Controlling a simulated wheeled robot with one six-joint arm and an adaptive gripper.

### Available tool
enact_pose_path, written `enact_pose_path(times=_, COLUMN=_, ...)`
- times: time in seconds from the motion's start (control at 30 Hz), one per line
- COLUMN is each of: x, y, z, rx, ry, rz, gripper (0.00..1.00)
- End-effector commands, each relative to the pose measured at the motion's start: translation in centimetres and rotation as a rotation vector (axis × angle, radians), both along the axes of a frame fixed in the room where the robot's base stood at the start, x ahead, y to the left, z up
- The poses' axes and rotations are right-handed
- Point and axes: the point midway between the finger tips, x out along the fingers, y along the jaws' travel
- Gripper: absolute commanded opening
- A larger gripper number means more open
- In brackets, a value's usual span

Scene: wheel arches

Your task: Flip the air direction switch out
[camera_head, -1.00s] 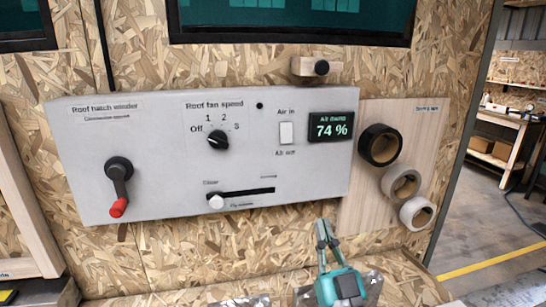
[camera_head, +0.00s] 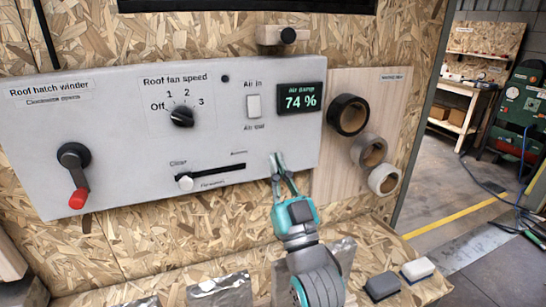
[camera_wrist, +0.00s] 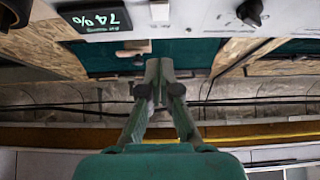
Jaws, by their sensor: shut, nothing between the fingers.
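The air direction switch (camera_head: 254,105) is a small white rocker on the grey control panel (camera_head: 120,120), between the labels "Air in" above and one below that is hard to read. It sits left of a display (camera_head: 300,98) reading 74 %. My gripper (camera_head: 277,158) is shut and empty, below and slightly right of the switch, near the panel's lower edge. I cannot tell if it touches the panel.
On the panel are a fan speed knob (camera_head: 182,117), a slider (camera_head: 186,182) and a red-handled crank (camera_head: 76,190). Tape rolls (camera_head: 349,115) hang at right. A wooden block (camera_head: 280,37) with a black knob sits above. Small blocks (camera_head: 382,286) lie on the ledge.

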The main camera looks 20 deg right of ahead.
Motion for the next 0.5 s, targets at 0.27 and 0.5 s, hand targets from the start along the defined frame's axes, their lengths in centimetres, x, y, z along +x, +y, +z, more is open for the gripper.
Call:
enact_pose_path(times=0.27, x=3.2, y=0.0, z=2.6, rx=0.000, ry=-0.001, rz=0.000, gripper=0.00)
enact_pose_path(times=0.5, x=6.2, y=0.0, z=4.9, rx=0.000, ry=-0.001, rz=0.000, gripper=0.00)
